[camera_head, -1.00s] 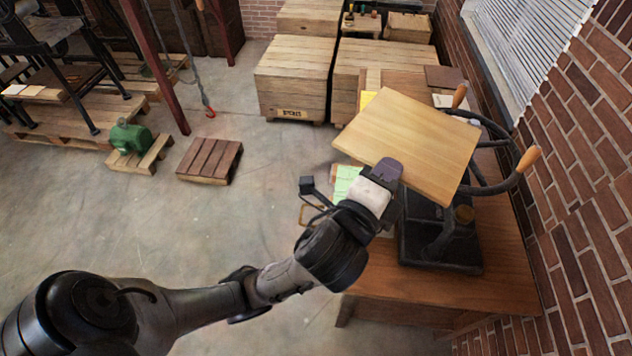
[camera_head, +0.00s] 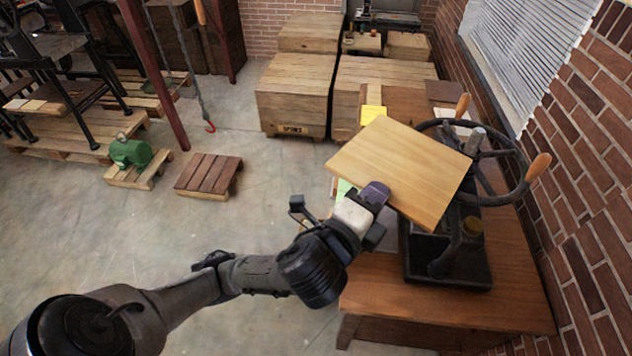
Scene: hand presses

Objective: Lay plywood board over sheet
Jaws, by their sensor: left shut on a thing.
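The plywood board (camera_head: 408,165) is a light, square wooden panel, held tilted in the air above the table. My left gripper (camera_head: 377,197) is shut on the board's near left edge. Under and behind the board stands a black hand press (camera_head: 440,250) with a large dark handwheel (camera_head: 508,165). The board hides part of the press and whatever lies on its bed. A green sheet (camera_head: 344,188) shows only a small corner at the board's left edge. A yellow sheet (camera_head: 373,114) lies behind the board. My right gripper is not in view.
The press stands on a brown wooden table (camera_head: 430,310) beside the brick wall (camera_head: 585,190). The handwheel has wooden knobs (camera_head: 538,167) and stands close to the board's right side. Large crates (camera_head: 296,90) are behind. Open floor (camera_head: 180,250) lies left of the table.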

